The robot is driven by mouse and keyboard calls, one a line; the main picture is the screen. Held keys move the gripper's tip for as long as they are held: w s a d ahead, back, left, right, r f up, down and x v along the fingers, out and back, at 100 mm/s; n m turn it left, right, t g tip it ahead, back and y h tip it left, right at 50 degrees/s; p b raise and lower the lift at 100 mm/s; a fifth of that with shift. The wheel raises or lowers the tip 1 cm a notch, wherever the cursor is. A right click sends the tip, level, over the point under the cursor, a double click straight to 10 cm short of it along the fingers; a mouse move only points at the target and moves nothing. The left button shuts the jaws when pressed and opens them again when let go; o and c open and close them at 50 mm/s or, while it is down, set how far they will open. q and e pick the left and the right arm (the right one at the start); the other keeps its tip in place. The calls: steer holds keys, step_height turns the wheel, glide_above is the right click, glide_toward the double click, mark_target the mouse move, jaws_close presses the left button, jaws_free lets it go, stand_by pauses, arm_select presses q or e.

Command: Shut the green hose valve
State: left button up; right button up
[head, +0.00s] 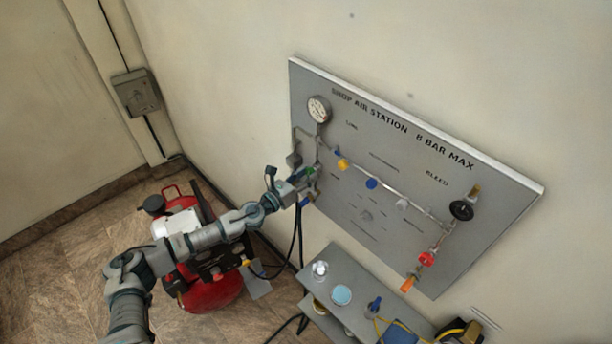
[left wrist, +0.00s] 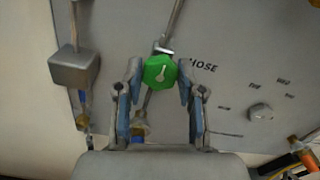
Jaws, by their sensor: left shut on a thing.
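The green hose valve (left wrist: 159,72) is a green knob with a white pointer mark, on a pipe of the grey panel beside the word HOSE. In the left wrist view it sits between the two fingertips of my left gripper (left wrist: 160,82), which is shut on it. In the head view my left gripper (head: 297,184) is at the panel's left edge, and a little of the green knob (head: 311,171) shows beside it. My right gripper is in neither view.
The grey panel (head: 400,240) carries a gauge (head: 318,109), yellow and blue knobs, a black handwheel (head: 461,210) and a red valve (head: 426,259). A red compressor (head: 212,292) stands on the floor below my arm. A grey shelf (head: 345,262) with small items is below the panel.

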arm_select(q)
steer(key=o, duration=1.1)
steer(key=shift+w+f, duration=0.1)
steer(key=shift+f, duration=0.05)
steer(key=shift+o, duration=0.2)
steer(key=shift+w, duration=0.2)
steer(key=v, duration=1.2)
steer(key=shift+w+d+f, duration=0.1)
steer(key=shift+f, duration=0.05)
